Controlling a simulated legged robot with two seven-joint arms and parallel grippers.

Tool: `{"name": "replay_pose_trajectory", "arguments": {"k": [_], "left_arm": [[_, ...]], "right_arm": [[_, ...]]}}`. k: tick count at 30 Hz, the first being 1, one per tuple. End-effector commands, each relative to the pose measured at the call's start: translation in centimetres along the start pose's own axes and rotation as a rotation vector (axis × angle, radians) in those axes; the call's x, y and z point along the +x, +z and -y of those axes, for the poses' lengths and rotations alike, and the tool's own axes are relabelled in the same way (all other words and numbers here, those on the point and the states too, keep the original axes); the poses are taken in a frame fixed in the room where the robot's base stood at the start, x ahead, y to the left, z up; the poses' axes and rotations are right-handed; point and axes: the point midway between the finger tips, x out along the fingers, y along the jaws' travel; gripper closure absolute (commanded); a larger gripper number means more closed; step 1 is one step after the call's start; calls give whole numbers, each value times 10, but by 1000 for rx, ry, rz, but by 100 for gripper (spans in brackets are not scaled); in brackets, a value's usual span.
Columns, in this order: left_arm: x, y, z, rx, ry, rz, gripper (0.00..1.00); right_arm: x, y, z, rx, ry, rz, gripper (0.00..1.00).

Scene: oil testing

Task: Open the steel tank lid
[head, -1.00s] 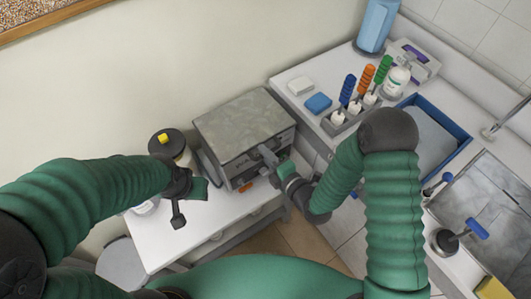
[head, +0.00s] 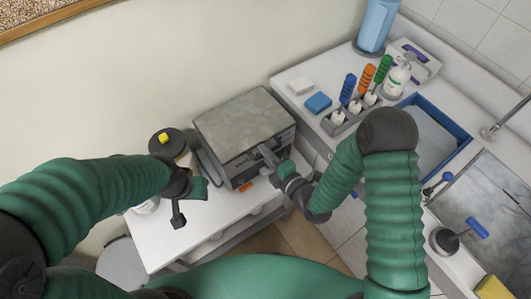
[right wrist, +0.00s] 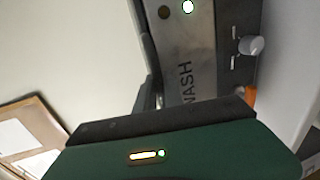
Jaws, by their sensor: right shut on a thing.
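The steel tank (head: 220,158) is a grey box on a white table by the wall. Its flat lid (head: 243,122) looks closed. My right gripper (head: 266,158) is at the tank's front edge, shut on a part there, probably the lid handle, which the gripper hides. In the right wrist view the tank's metal face (right wrist: 200,65) shows the letters "WASH", beside a round knob (right wrist: 252,46). My left gripper (head: 178,212) hangs over the table's left part, beside a dark-lidded jar; whether its jaws are open is unclear.
The dark-lidded jar (head: 166,142) with a yellow knob stands left of the tank. On the right counter are a rack (head: 352,115) with coloured-handled tools, a blue tray (head: 458,132) and a sink (head: 490,205). The white table's front left (head: 155,238) is clear.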

Motion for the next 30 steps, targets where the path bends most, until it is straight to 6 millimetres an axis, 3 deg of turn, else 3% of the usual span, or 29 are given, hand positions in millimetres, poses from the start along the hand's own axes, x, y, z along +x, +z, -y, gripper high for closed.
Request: {"name": "replay_pose_trajectory", "arguments": {"k": [9,20,26,30], "left_arm": [[0,0,0,0,0,0,64],[-12,-3,0,0,0,0,64],[-27,-6,0,0,0,0,64],[-49,-12,0,0,0,0,64]], "right_arm": [[-1,-6,4,4,-12,-14,100],[-3,-7,-8,3,-40,-14,100],[-5,-7,-22,0,-70,-15,100],[-6,-7,-42,-2,-123,-15,100]]}}
